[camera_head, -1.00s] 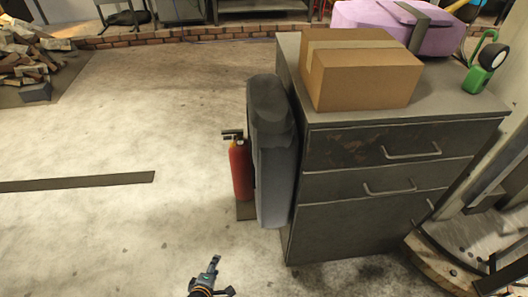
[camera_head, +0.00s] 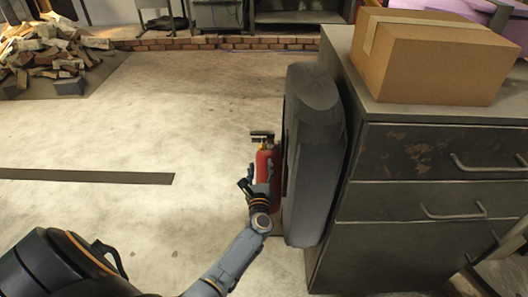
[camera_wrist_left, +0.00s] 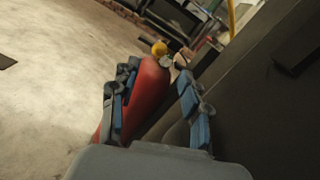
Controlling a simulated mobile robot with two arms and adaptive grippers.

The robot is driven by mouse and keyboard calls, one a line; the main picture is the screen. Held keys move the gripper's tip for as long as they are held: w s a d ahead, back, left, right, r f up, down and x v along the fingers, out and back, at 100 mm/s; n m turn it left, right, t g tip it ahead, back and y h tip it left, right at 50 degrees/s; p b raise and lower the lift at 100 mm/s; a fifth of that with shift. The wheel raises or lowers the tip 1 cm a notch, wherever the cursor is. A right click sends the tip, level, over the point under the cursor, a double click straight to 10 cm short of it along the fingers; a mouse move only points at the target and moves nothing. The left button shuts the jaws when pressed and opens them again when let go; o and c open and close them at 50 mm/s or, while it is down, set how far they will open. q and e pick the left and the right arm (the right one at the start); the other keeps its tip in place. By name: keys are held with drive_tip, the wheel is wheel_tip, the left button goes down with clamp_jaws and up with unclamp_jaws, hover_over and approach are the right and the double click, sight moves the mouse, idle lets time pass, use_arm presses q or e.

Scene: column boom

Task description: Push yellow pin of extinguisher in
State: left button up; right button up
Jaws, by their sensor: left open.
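The red fire extinguisher (camera_head: 264,158) stands upright on the floor, beside a dark grey padded panel on the cabinet's left side. Its dark handle (camera_head: 262,134) shows at the top. My left gripper (camera_head: 259,180) is in front of the extinguisher's body, below the handle, and hides its lower part. In the left wrist view the red body (camera_wrist_left: 150,92) lies between the open blue-grey fingers of my left gripper (camera_wrist_left: 158,72). A round yellow part (camera_wrist_left: 159,48) shows at the extinguisher's top, beyond the fingertips. I cannot tell whether the fingers touch the body. My right gripper is not in view.
The grey padded panel (camera_head: 312,160) stands close on the extinguisher's right. The metal cabinet (camera_head: 430,150) with drawers bears a cardboard box (camera_head: 430,55). The floor (camera_head: 150,130) to the left is mostly free, with a dark flat strip (camera_head: 85,176) on it. A wood pile (camera_head: 45,50) lies farther back.

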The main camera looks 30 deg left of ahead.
sight(262, 149)
use_arm(q)
drive_tip(key=x, duration=0.4)
drive_tip(key=shift+b, duration=0.3)
drive_tip(key=b+x, duration=0.1)
drive_tip(key=x, duration=0.3)
drive_tip(key=shift+f, duration=0.15)
drive_tip(key=shift+w+a, duration=0.3)
drive_tip(key=shift+w, duration=0.2)
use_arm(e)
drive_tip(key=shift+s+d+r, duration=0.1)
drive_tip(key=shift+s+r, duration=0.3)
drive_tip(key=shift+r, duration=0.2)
use_arm(q)
clamp_jaws()
